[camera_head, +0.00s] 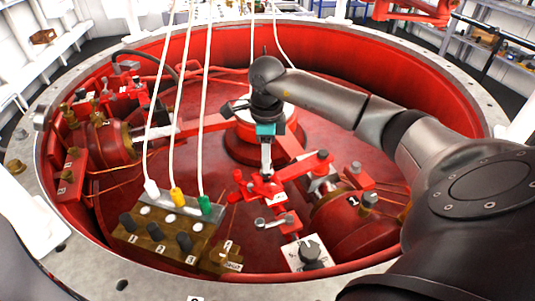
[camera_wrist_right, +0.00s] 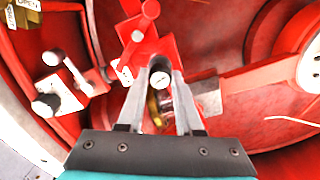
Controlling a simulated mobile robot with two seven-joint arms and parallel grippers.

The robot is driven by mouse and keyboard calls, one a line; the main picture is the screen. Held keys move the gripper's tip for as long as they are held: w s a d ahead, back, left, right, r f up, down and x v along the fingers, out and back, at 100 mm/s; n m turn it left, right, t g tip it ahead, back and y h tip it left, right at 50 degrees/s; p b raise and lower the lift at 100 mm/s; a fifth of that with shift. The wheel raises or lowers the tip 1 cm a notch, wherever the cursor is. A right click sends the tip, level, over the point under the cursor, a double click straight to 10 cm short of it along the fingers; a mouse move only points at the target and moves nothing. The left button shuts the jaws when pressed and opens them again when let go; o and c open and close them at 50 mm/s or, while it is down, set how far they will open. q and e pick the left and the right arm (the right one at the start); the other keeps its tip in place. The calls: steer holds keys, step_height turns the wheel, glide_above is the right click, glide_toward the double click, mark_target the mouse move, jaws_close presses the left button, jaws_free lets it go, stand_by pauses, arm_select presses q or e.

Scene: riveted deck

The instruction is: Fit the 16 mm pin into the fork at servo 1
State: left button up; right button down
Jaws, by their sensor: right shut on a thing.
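My right gripper (camera_head: 266,170) points down over the middle of the red well. In the right wrist view its fingers (camera_wrist_right: 161,72) are shut on a small pin (camera_wrist_right: 160,80) with a pale round end. Servo 1 (camera_head: 345,222) is a red cylinder marked 1, to the right of and nearer than the gripper. A red linkage (camera_head: 264,188) lies just below the fingertips and also shows in the wrist view (camera_wrist_right: 143,42). The fork's slot cannot be made out, nor whether the pin touches the linkage. My left gripper is not in view.
A brass valve block (camera_head: 165,238) with several knobs and white, yellow and green hose ends stands front left. A white plate with a dark knob (camera_head: 311,254) is at the front. Servo 2 (camera_head: 110,142) is on the left. White hoses hang left of my arm.

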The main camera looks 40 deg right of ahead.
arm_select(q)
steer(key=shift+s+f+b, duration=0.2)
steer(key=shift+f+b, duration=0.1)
arm_select(e)
steer(key=shift+s+d+f, duration=0.15)
steer(key=shift+d+f, duration=0.1)
steer(key=shift+f, duration=0.4)
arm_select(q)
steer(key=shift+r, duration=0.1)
arm_select(e)
steer(key=shift+a, duration=0.1)
